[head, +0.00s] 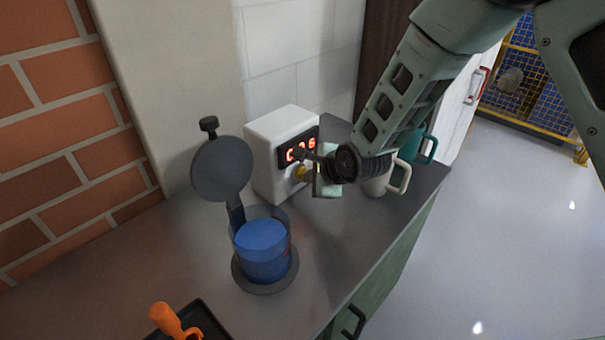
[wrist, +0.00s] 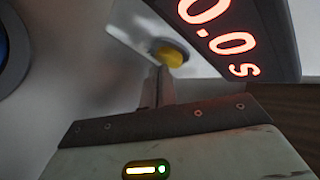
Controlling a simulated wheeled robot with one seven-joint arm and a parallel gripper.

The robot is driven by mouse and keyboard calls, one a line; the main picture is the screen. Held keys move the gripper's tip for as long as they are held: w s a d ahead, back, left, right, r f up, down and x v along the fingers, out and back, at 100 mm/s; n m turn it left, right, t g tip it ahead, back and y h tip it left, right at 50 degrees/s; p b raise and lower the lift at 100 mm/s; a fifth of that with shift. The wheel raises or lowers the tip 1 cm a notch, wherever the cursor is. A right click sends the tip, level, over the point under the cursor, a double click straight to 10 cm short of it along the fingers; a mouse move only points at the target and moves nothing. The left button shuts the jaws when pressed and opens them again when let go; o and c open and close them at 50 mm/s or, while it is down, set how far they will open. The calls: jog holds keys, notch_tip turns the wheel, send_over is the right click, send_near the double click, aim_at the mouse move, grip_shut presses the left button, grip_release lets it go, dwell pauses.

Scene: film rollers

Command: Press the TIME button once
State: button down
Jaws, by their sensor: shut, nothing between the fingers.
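A white box (head: 272,150) with a dark display of red digits (head: 298,149) stands on the counter against the wall. The digits also show in the wrist view (wrist: 225,35), where they read like 0.0s. A round yellow button (wrist: 170,55) sits below the display, and it also shows in the head view (head: 300,172). No label on it is readable. My gripper (wrist: 160,76) is shut and empty. Its fingertips point at the box and appear just below the yellow button in the wrist view. I cannot tell whether they touch it.
A clear beaker of blue liquid (head: 263,250) stands on a dark round base left of my gripper, with a round dark lid (head: 222,168) raised behind it. A pale mug (head: 376,184) and a teal mug (head: 412,146) stand to the right. An orange handle (head: 170,320) is in front.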

jog(key=shift+s+d, duration=0.35)
jog(key=shift+s+d, duration=1.8)
